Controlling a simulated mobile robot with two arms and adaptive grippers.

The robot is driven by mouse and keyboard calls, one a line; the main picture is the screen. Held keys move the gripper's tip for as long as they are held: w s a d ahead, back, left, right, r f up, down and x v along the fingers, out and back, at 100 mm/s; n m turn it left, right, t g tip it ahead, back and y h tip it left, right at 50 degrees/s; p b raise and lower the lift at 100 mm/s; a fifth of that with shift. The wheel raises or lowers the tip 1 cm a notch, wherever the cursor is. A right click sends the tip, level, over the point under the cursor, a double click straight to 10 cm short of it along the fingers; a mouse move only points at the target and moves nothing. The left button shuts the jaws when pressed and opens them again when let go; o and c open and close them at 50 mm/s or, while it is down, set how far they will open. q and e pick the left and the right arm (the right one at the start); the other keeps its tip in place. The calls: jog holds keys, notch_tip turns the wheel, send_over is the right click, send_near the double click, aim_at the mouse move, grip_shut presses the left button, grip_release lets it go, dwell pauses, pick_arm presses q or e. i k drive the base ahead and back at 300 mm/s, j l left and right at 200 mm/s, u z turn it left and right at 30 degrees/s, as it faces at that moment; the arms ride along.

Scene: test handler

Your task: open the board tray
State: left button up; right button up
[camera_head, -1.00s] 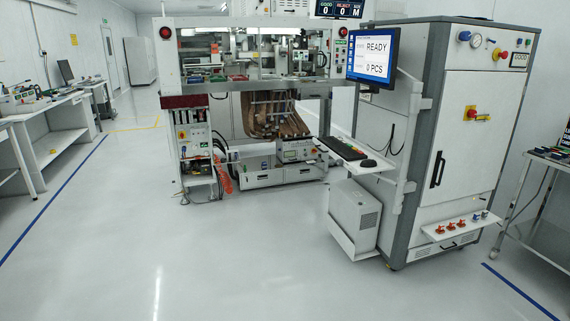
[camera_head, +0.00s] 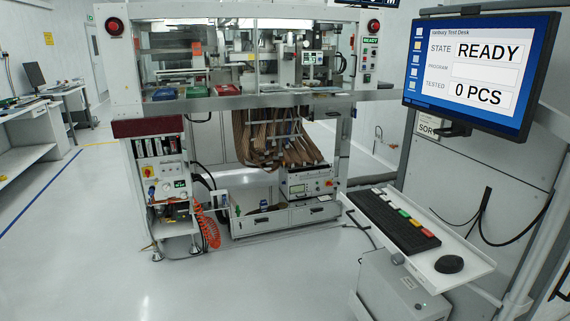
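No part is clearly marked as the board tray, so I cannot tell which one it is. The white test handler (camera_head: 250,22) stands ahead with a clear-fronted work area. On its front ledge lie a blue item (camera_head: 165,94), a green item (camera_head: 195,92) and a red item (camera_head: 227,90), too small to make out fully. Low under the machine is a white drawer unit (camera_head: 268,224); an open-topped section at its left holds small items, and its fronts have dark handles. Neither of my grippers is in view.
A monitor (camera_head: 482,72) reading READY and 0 PCS stands near at right. Its keyboard shelf (camera_head: 455,275) with a keyboard (camera_head: 393,220) and mouse (camera_head: 449,264) juts into the room. An orange coiled hose (camera_head: 208,228) hangs at the machine's left. Floor (camera_head: 110,250) at front left is clear.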

aim_at(322, 112)
jog(key=i, duration=2.3)
jog(key=i+j+z, duration=0.1)
jog(key=i+z, duration=0.25)
jog(key=i, duration=0.15)
jog(key=i+j+z, duration=0.2)
jog(key=i+z, duration=0.2)
jog(key=i+j+z, duration=0.35)
jog(key=i, duration=0.2)
